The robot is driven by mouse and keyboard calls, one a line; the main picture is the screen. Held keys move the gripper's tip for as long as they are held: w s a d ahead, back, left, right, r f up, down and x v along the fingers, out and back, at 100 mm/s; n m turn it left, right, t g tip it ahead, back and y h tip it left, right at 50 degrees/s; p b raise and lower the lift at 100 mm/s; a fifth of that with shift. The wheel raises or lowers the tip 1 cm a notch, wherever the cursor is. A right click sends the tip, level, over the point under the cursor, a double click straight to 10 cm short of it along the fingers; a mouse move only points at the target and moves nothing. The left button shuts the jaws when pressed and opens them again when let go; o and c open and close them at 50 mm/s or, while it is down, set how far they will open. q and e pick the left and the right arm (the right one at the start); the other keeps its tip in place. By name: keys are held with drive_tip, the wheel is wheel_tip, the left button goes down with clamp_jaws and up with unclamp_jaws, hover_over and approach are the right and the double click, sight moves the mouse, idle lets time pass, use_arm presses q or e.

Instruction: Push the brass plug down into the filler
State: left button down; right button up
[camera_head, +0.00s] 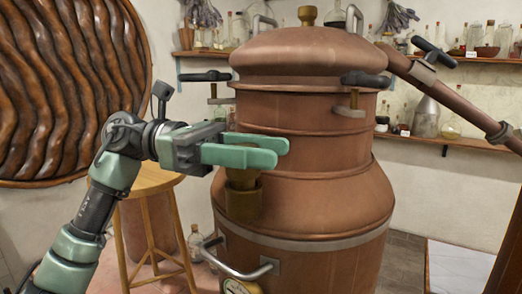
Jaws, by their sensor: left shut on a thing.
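The copper still (330,190) fills the middle of the view. The brass filler (243,205) sticks out from its left shoulder as a short upright neck. My left gripper (264,152) comes in from the left, directly above the filler, with its green fingers level. It is shut on the brass plug (243,177), whose lower part shows just below the fingers, at the mouth of the filler. The fingers hide the plug's top, and I cannot tell how deep it sits. My right gripper is not in view.
Dark-handled clamps (206,76) ring the still's lid (300,55). A metal handle (240,268) juts out below the filler. A wooden stool (150,183) stands behind my left arm. Shelves (450,140) with bottles line the wall, and a copper pipe (450,97) runs off right.

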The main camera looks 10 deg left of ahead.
use_arm(q)
drive_tip(key=shift+f+b, duration=0.75)
drive_tip(key=shift+b, duration=0.1)
idle(1.7)
drive_tip(key=c, duration=0.7)
unclamp_jaws()
drive_tip(key=shift+r, duration=0.1)
